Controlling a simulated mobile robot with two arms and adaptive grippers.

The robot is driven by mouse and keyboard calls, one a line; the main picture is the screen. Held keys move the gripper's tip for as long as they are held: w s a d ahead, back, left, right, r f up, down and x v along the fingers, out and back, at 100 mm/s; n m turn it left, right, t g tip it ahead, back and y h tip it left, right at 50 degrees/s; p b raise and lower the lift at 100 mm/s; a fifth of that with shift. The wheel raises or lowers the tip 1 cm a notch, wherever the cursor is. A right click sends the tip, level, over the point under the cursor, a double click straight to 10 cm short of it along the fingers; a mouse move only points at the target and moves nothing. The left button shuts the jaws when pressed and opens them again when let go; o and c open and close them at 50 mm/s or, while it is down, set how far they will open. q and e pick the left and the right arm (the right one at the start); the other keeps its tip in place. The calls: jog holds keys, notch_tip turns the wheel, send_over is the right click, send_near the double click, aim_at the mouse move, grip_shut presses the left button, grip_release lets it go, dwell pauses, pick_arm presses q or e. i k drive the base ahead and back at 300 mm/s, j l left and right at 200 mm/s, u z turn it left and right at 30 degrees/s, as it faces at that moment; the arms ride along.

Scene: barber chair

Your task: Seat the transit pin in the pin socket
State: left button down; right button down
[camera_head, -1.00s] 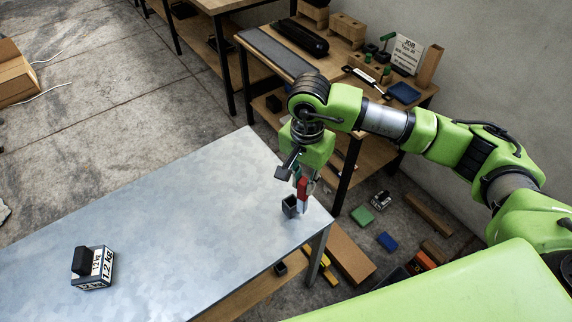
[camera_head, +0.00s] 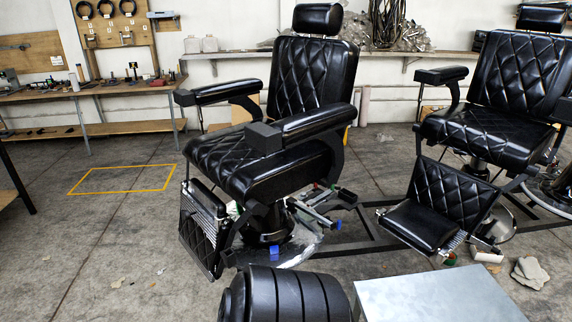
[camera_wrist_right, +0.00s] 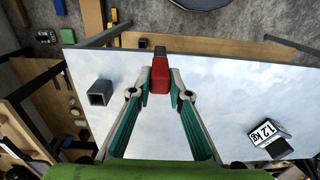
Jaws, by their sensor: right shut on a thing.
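My right gripper (camera_wrist_right: 160,88) is shut on a red piece with a dark end, which I take as the transit pin (camera_wrist_right: 159,79). It holds the pin over the pale metal tabletop (camera_wrist_right: 215,95) in the right wrist view. A dark square open-topped holder (camera_wrist_right: 100,92) stands to the left of the fingers. The black barber chair (camera_head: 270,150) fills the middle of the head view, with metal linkages and small red, blue and green parts (camera_head: 317,200) under its seat. I cannot make out the pin socket for sure. Neither gripper shows in the head view.
A 1.2 kg weight block (camera_wrist_right: 268,135) is on the tabletop at right. The table corner (camera_head: 440,295) shows at the lower right of the head view. A second barber chair (camera_head: 500,95) stands at right. A workbench (camera_head: 90,90) is at back left. Floor inside the yellow outline (camera_head: 125,178) is clear.

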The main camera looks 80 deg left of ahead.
aim_at(192, 237)
jog(key=k+j+u, duration=0.3)
jog(key=j, duration=0.15)
jog(key=j+u, duration=0.3)
jog(key=j, duration=0.15)
jog(key=k+j+u, duration=0.1)
jog(key=j+u, duration=0.15)
jog(key=j, duration=0.3)
jog(key=j+u, duration=0.3)
jog(key=j, duration=2.05)
jog(key=k+u, duration=0.05)
jog(key=k, duration=0.05)
